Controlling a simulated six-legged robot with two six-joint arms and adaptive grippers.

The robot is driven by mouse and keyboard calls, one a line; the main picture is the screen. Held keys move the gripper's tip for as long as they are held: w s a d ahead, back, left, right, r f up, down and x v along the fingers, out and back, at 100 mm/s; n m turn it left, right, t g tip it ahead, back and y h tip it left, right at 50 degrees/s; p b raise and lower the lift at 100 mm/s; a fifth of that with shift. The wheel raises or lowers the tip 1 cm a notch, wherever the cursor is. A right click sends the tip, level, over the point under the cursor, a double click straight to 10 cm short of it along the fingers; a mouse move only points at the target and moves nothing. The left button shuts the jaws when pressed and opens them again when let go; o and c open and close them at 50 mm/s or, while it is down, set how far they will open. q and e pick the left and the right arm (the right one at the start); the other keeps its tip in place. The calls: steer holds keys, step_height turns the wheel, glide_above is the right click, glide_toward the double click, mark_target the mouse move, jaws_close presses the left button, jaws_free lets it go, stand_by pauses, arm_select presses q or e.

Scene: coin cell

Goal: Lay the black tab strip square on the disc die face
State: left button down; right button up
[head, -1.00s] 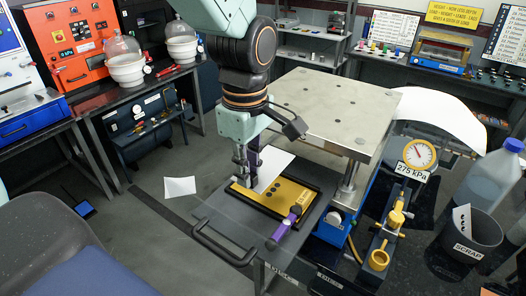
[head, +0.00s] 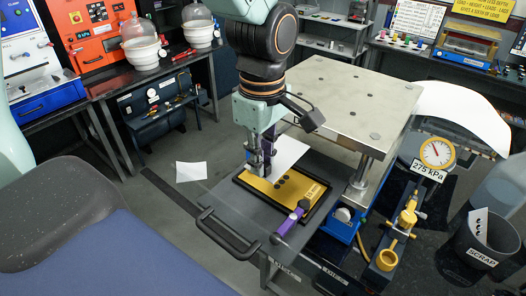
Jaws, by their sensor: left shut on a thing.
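My left gripper (head: 258,165) points down over the left side of the yellow disc die (head: 259,186). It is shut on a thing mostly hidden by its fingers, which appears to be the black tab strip. A white strip-like sheet (head: 290,152) shows just behind and right of the fingers, over the far side of the die. I cannot tell if it touches the die face. The die has several dark round spots and a black frame. My right gripper is not in view.
The die sits on a dark grey tray with a handle (head: 228,238). The press's steel plate (head: 340,100) rises behind. A gauge (head: 436,153) and scrap bin (head: 478,240) are at right. White paper (head: 191,171) lies at left.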

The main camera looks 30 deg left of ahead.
arm_select(q)
steer(key=shift+w+d+f+b, duration=0.1)
steer(key=shift+f+b, duration=0.25)
steer(key=shift+f, duration=0.6)
steer(key=shift+w+f+b, duration=0.1)
steer(key=shift+f+b, duration=0.25)
steer(key=shift+f, duration=0.4)
steer(key=shift+a+f+b, duration=0.2)
steer(key=shift+f+b, duration=0.15)
steer(key=shift+f, duration=0.4)
steer(key=shift+d+f+b, duration=0.15)
steer(key=shift+f+b, duration=0.25)
steer(key=shift+f, duration=1.3)
